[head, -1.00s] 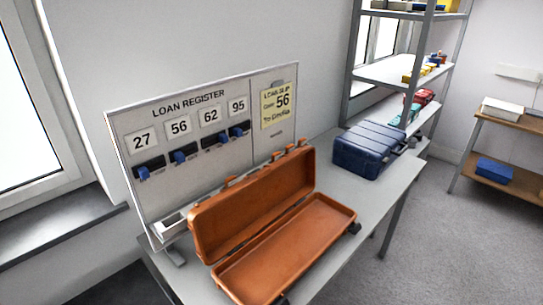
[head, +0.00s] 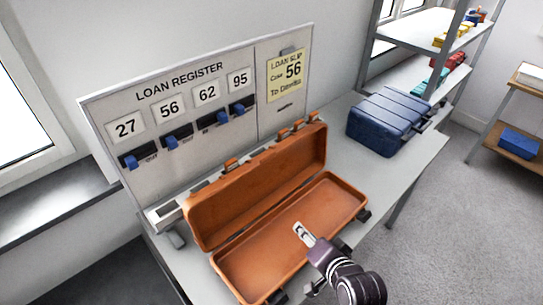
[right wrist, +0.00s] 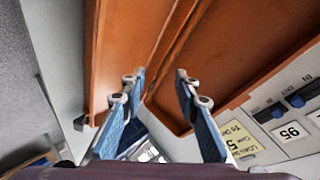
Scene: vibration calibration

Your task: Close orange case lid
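The orange case (head: 255,268) stands open on the grey table. Its lid (head: 262,182) is raised and tilted back towards the board behind it. The tray part looks empty. My right gripper (head: 301,232) comes in from the lower right and shows over the tray, in front of the lid; I cannot tell its exact height. In the right wrist view, my gripper's two blue-padded fingers (right wrist: 160,90) are apart with nothing between them, and the orange case (right wrist: 128,45) fills the upper part. My left gripper is not in view.
The Loan Register board (head: 190,100) stands behind the case, with number cards and blue switches. A closed blue case (head: 390,120) sits at the table's far right end. Bare tabletop (head: 350,185) lies between the cases. Shelves (head: 420,35) stand beyond.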

